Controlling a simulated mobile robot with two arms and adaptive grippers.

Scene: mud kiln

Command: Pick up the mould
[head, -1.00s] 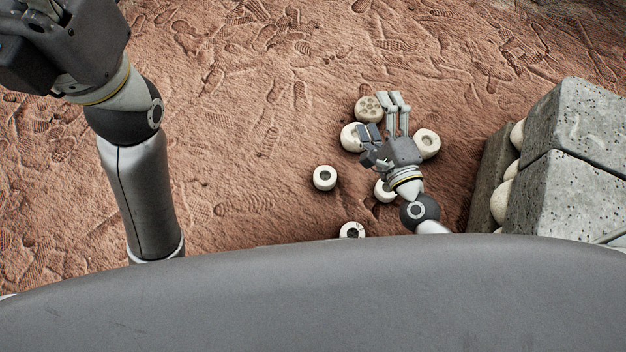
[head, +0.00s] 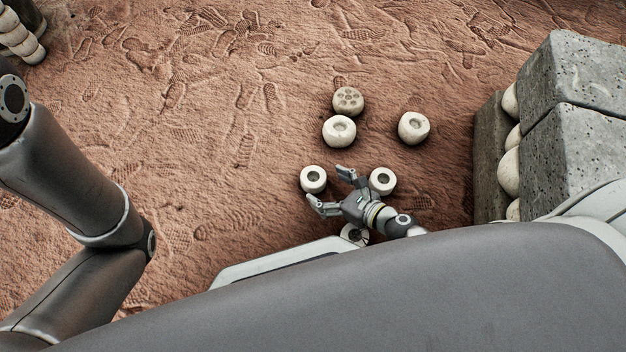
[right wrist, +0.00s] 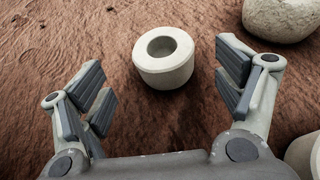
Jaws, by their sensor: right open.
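Several pale round pieces lie on the ground; I cannot tell by name which is the mould. A cream ring-like piece with a round hollow (head: 313,179) lies just ahead of my right gripper (head: 325,188). In the right wrist view this hollow piece (right wrist: 166,70) is upright on the ground, beyond and between the spread fingers of my right gripper (right wrist: 163,92), not touched by them. My right gripper is open and empty. Another hollow piece (head: 382,180) lies close beside the right hand. My left gripper is out of the head view; only its arm shows.
One piece (head: 354,234) is partly hidden by my wrist and body. Grey stone blocks (head: 572,75) stand at right.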

